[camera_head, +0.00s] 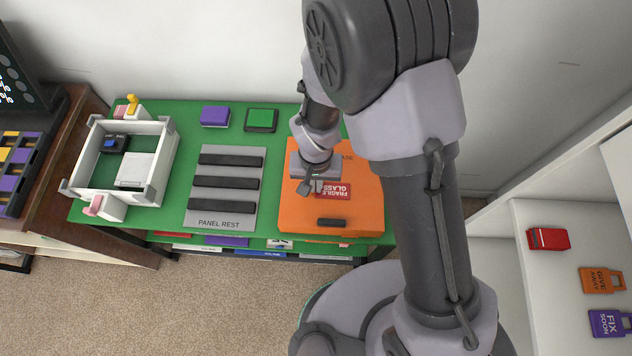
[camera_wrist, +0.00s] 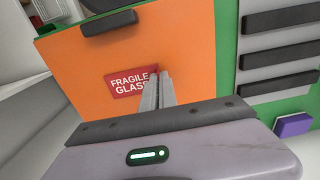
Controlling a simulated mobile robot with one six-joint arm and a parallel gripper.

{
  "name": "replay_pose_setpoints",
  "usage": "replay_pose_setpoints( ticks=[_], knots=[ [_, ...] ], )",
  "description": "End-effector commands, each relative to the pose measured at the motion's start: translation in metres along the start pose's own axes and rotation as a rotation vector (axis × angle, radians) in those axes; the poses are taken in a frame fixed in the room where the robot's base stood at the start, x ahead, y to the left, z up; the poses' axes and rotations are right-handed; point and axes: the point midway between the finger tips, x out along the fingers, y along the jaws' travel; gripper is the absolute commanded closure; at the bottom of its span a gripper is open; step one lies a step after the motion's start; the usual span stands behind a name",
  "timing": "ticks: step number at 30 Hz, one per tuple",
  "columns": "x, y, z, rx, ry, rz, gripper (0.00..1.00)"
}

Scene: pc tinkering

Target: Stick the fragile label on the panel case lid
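The panel case lid (camera_head: 365,205) is a flat orange board on the green table, with a dark handle bar near its front edge. It fills much of the wrist view (camera_wrist: 205,45). The fragile label (camera_head: 334,190) is red with white "FRAGILE GLASS" lettering; it also shows in the wrist view (camera_wrist: 128,82). It appears against or just above the lid, and I cannot tell if it touches. My gripper (camera_head: 314,186) is over the lid. Its fingers (camera_wrist: 158,78) are close together at one end of the label, appearing shut on its edge; they hide that end.
A grey panel rest (camera_head: 222,208) with dark bars lies left of the lid. A purple block (camera_head: 215,116) and a green block (camera_head: 261,119) sit behind. A white open case (camera_head: 165,155) stands at the table's left end. White shelves (camera_head: 545,280) are at right.

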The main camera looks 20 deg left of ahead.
Motion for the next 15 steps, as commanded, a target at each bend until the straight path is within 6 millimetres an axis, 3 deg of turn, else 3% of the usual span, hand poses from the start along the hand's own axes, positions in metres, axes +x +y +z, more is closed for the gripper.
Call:
replay_pose_setpoints(
  ticks=[1,5,15],
  knots=[
    [0.0005,0.0003,0.0005,0.000,-0.001,0.001,1.00],
    [0.0005,0.0002,0.0004,0.000,-0.001,0.001,0.72],
    [-0.0030,0.0000,0.0001,0.000,0.000,0.000,0.72]
  ],
)
